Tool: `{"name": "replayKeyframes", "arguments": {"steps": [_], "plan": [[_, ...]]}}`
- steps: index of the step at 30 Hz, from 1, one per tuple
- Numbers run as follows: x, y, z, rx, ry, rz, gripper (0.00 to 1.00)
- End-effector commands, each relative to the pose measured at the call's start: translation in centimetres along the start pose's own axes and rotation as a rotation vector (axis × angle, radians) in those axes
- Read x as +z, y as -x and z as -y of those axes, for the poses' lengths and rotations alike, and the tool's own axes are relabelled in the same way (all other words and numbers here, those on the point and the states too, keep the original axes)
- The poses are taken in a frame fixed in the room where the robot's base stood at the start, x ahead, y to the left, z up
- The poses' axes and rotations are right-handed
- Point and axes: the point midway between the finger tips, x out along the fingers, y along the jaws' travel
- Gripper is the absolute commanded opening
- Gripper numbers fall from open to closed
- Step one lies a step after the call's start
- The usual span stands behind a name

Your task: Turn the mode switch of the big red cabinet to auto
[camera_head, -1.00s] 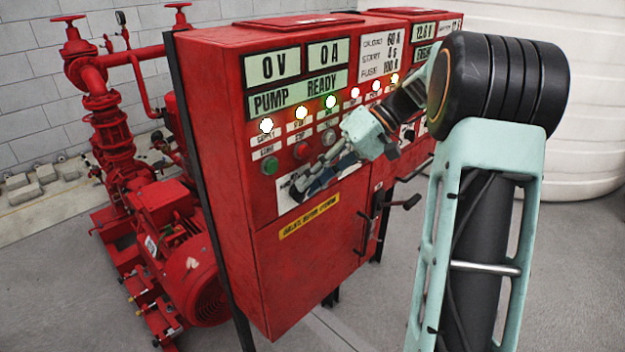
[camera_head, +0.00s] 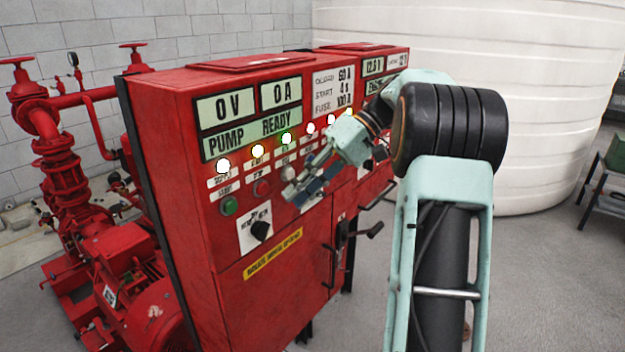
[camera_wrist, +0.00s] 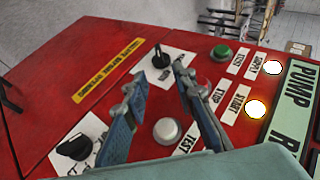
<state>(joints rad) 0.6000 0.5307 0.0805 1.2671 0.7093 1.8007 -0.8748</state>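The big red cabinet (camera_head: 290,270) stands in front of me. A black rotary knob (camera_head: 260,230) sits on a white plate below the green button (camera_head: 228,206); this knob also shows in the wrist view (camera_wrist: 160,60). A second black knob (camera_wrist: 76,148) on a white plate is at the lower left of the wrist view. The lettering on both plates is too small to read. My gripper (camera_head: 292,192) is up and right of the first knob, in front of the panel. In the wrist view its blue fingers (camera_wrist: 154,75) are apart, with nothing held between them.
A grey-white button (camera_wrist: 167,130) shows between my fingers. Lit lamps (camera_head: 287,139) and displays (camera_head: 238,103) lie above the buttons. Black handles (camera_head: 345,236) stick out at the door edge. The red pump and pipes (camera_head: 60,160) stand left, a white tank (camera_head: 530,90) behind.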

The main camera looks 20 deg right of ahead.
Motion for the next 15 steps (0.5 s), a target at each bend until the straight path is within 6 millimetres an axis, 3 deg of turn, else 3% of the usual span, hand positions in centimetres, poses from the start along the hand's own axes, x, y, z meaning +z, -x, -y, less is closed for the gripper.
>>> {"name": "replayKeyframes", "arguments": {"steps": [6,15], "plan": [[0.0,3.0,-0.1,0.000,0.000,-0.001,0.25],[0.0,4.2,0.0,0.000,0.001,0.001,0.25]]}}
